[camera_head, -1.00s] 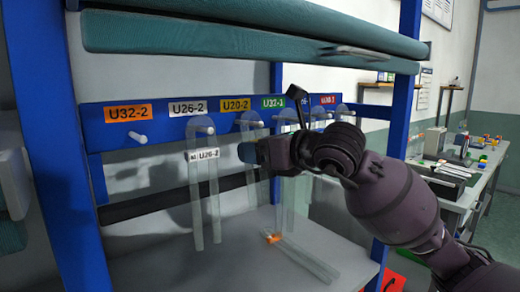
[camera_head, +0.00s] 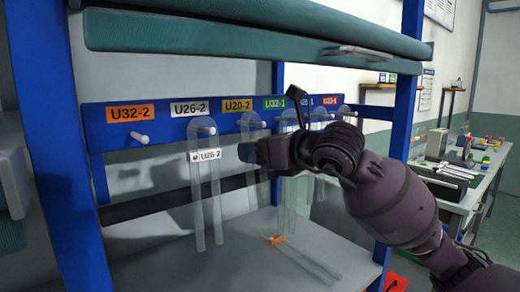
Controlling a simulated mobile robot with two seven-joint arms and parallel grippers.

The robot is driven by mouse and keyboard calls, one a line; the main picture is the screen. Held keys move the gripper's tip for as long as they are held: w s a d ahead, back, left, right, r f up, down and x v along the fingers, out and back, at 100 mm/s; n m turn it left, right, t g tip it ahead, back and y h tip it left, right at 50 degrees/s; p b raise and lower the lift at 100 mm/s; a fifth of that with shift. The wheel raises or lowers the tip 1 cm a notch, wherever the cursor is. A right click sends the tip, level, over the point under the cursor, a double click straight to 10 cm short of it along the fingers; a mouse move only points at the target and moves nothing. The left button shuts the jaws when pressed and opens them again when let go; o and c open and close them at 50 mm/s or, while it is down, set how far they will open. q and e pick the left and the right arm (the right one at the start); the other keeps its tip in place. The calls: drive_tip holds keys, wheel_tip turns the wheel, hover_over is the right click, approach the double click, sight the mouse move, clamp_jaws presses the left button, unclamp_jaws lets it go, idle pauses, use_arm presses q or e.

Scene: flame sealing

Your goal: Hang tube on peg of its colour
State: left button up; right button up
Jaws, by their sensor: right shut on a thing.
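My right gripper (camera_head: 252,153) comes in from the right and is shut on a clear U-shaped tube (camera_head: 250,120) just below the yellow U20-2 label (camera_head: 237,105). The tube's rounded top is at the peg there. The gripper covers its middle and any label on it, and whether the peg bears it is hard to tell. Left of it, a clear tube with a white U26-2 tag (camera_head: 207,155) hangs at the white-labelled peg. Another clear tube, with an orange band (camera_head: 276,240), lies on the grey shelf. The peg (camera_head: 142,139) under the orange U32-2 label is bare. My left gripper is not in view.
More clear tubes (camera_head: 290,200) hang right of my gripper by the green U32-1 label (camera_head: 275,103). A blue post (camera_head: 399,120) stands close to my arm. A teal upper panel (camera_head: 220,38) overhangs the blue peg rail.

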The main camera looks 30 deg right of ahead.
drive_tip(key=o, duration=1.1)
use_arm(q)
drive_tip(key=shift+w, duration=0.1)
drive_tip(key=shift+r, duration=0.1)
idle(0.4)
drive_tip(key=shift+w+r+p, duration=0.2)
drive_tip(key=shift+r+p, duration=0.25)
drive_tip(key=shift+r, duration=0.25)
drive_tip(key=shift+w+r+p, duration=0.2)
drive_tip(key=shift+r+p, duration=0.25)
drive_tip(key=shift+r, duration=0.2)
use_arm(e)
drive_tip(key=shift+a+f+v, duration=0.1)
drive_tip(key=shift+a+v, duration=0.05)
drive_tip(key=shift+v, duration=2.05)
drive_tip(key=shift+a+f+v, duration=0.15)
drive_tip(key=shift+v, duration=2.05)
drive_tip(key=shift+s, duration=0.2)
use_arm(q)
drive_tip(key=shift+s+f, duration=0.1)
use_arm(e)
drive_tip(key=shift+d, duration=0.1)
